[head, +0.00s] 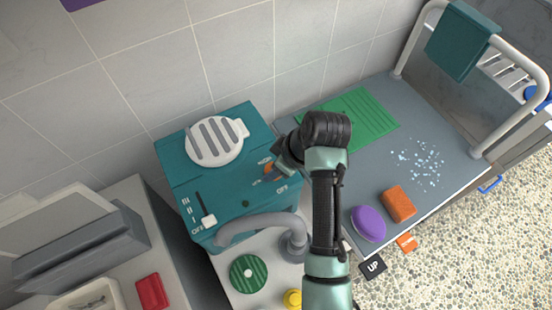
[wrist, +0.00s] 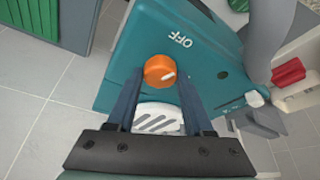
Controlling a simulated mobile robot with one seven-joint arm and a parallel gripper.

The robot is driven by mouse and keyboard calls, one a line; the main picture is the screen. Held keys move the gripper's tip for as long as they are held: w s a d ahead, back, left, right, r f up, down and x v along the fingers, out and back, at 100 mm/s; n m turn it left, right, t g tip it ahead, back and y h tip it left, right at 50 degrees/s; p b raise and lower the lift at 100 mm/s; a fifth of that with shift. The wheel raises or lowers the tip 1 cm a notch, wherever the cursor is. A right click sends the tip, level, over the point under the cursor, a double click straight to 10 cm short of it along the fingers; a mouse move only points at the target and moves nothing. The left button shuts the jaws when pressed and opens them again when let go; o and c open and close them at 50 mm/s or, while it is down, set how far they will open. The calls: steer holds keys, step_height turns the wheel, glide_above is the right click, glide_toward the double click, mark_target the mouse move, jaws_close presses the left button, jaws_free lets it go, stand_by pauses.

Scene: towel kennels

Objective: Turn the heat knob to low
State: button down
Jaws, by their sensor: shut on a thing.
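The heat knob is an orange round knob (wrist: 158,68) with a short white mark on its lower right. It sits on the teal unit (wrist: 112,84), and a white OFF label shows beside it. In the head view the knob (head: 269,168) is a small orange patch near the unit's right edge, partly hidden by my arm. My gripper (wrist: 160,73) has one finger on each side of the knob and is shut on it. The other labels around the knob are too small to read in the head view.
The teal unit also carries a round white vent (head: 214,141) and a white slider (head: 208,221). A grey tap (head: 262,224) curves close in front. To the right, the grey table holds a green mat (head: 362,119), a purple oval (head: 368,223) and an orange sponge (head: 399,203).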

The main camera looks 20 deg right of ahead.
steer(key=m+p, duration=0.2)
steer(key=m+h+p, duration=0.1)
steer(key=shift+s+a+r+m+t, duration=0.1)
steer(key=shift+a+r+m+t, duration=0.1)
steer(key=shift+r+m+t, duration=0.15)
steer(key=m+h+p, duration=0.1)
steer(key=m+p, duration=0.2)
steer(key=shift+f+m+h, duration=0.1)
steer(key=shift+m+h, duration=0.2)
steer(key=shift+m, duration=0.05)
steer(key=m+h+p, duration=0.1)
steer(key=m+p, duration=0.1)
steer(key=m, duration=0.1)
steer(key=shift+a+m, duration=0.15)
steer(key=shift+m, duration=0.15)
steer(key=shift+f+m+h+p, duration=0.15)
steer(key=shift+m+h+p, duration=0.65)
steer(key=shift+m, duration=0.9)
steer(key=shift+c, duration=1.4)
jaws_free()
